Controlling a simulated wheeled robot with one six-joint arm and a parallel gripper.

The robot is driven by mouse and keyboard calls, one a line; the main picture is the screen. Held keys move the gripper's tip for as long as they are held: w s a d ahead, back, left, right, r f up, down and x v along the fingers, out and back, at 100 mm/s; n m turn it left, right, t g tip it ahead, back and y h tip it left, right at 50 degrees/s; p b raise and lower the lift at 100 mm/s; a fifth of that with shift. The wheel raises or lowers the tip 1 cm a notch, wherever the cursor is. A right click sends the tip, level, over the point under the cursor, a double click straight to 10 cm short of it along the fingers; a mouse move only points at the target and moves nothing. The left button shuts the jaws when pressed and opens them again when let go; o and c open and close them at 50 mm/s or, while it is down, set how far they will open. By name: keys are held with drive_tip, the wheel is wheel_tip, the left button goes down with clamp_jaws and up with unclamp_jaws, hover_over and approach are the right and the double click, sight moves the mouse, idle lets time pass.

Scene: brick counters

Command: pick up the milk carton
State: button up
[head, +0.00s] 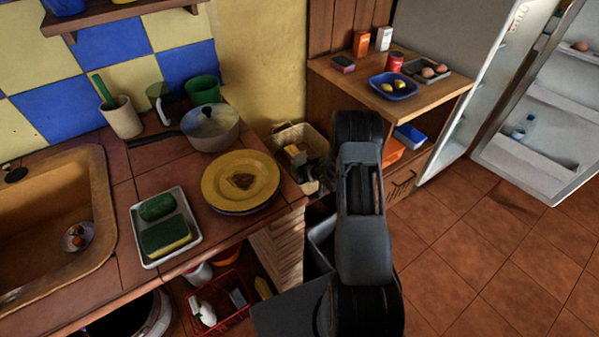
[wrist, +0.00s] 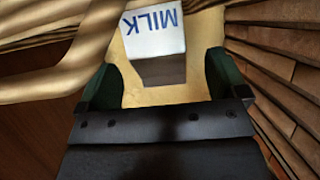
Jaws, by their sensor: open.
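The milk carton (wrist: 153,38) shows in the wrist view as a white face with blue "MILK" lettering, upside down in the picture, and a grey-brown side below it. My gripper (wrist: 164,68) is open. Its two dark green fingers stand left and right of the carton's near part, with a gap visible on each side. The carton's far end runs close to the top of the picture. In the head view my arm reaches down over a pale basket (head: 292,131) between the counters, and what is inside is too small and partly hidden to identify surely.
In the wrist view, pale woven bars (wrist: 50,85) are close on the left and brown slats (wrist: 275,70) on the right. The tiled counter (head: 110,272) with a yellow plate (head: 222,192) is left of my arm. A wooden shelf unit (head: 440,93) and open fridge stand right.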

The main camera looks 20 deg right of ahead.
sight(303, 162)
drive_tip(key=x, duration=0.5)
drive_tip(key=shift+r, duration=0.1)
drive_tip(key=shift+r, duration=0.1)
clamp_jaws()
idle(0.7)
